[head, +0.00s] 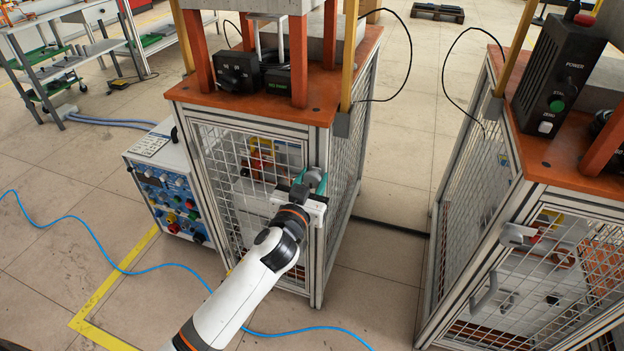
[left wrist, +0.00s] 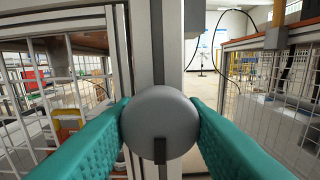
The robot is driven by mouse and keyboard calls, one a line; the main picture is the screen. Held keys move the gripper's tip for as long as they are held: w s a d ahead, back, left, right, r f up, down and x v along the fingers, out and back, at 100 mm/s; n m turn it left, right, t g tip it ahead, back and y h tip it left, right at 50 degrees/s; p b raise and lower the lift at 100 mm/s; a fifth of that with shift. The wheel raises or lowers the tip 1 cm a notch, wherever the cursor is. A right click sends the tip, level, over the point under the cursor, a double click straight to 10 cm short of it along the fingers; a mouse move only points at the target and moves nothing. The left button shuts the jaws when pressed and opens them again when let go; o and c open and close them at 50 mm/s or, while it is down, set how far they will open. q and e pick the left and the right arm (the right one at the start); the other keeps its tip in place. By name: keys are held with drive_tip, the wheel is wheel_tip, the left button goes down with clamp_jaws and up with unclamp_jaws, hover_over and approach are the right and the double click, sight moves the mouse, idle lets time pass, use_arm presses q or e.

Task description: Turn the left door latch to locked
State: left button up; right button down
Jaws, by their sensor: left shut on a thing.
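The left door latch shows in the left wrist view as a round grey knob (left wrist: 160,108) on the light metal door post, with a dark notch at its lower edge. My left gripper (left wrist: 160,125) has its two teal fingers shut on the knob, one on each side. In the head view my left gripper (head: 311,183) is at the right edge of the mesh door (head: 222,160) of the left cabinet, and it hides most of the latch there. How far the latch is turned cannot be told. My right gripper is not in view.
A second mesh cabinet (head: 470,195) with a grey latch (head: 516,235) stands to the right, with a floor gap between them. A control box (head: 172,190) with knobs stands left of the left cabinet. A blue hose (head: 105,255) lies on the floor.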

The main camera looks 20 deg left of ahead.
use_arm(q)
drive_tip(key=shift+m+p, duration=0.3)
drive_tip(key=shift+m, duration=0.3)
drive_tip(key=m+p, duration=0.2)
drive_tip(key=m, duration=0.3)
drive_tip(key=m+p, duration=0.3)
drive_tip(key=m, duration=0.4)
drive_tip(key=shift+a, duration=0.1)
drive_tip(key=shift+m+p, duration=0.4)
drive_tip(key=shift+m, duration=1.8)
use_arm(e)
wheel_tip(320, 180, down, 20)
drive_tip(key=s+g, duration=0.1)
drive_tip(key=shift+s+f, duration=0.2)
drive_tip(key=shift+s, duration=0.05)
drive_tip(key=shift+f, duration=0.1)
use_arm(q)
drive_tip(key=o, duration=0.9)
drive_tip(key=shift+o, duration=0.2)
